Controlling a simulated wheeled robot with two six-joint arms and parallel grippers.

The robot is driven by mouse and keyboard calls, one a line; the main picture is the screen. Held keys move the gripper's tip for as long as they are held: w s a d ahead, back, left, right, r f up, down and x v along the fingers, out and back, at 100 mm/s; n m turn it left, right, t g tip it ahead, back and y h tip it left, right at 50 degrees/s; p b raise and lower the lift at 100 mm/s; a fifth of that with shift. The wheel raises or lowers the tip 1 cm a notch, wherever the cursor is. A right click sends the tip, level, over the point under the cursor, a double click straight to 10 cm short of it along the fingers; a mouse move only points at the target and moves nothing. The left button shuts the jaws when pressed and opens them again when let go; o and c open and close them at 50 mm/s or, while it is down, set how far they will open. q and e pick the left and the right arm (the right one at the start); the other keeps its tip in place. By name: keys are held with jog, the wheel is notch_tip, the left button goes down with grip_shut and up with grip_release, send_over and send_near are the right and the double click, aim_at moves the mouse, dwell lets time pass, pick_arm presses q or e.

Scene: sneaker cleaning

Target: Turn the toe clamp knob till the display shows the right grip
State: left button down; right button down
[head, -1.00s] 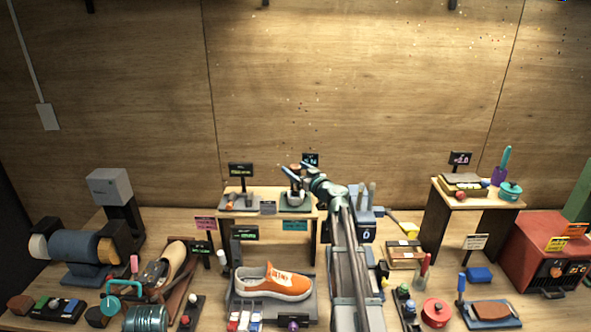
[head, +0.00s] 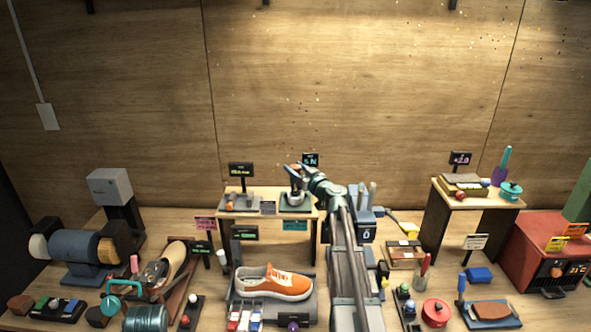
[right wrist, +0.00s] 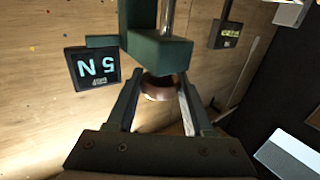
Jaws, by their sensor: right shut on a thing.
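The toe clamp knob (right wrist: 158,88) is a brown round piece below a dark teal block (right wrist: 155,52) with a metal rod in the right wrist view. My right gripper (right wrist: 158,92) is shut on the knob, one finger on each side. In the head view my right gripper (head: 296,170) is at the clamp, above the small middle stand, and hides part of it. The clamp's black display (right wrist: 91,68) shows cyan characters that look like 5 and N, turned in the right wrist view. It also shows small in the head view (head: 310,160). My left gripper is not in view.
A second display (head: 241,170) with yellow text stands left of the clamp. An orange sneaker (head: 272,284) lies on a grey rest in front of the middle stand (head: 262,192). A right-hand stand (head: 478,203) and a red box (head: 545,250) are on the right. The bench is crowded.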

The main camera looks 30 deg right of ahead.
jog(key=shift+a+m+h, duration=0.1)
jog(key=shift+m+h, duration=0.2)
jog(key=shift+h, duration=0.2)
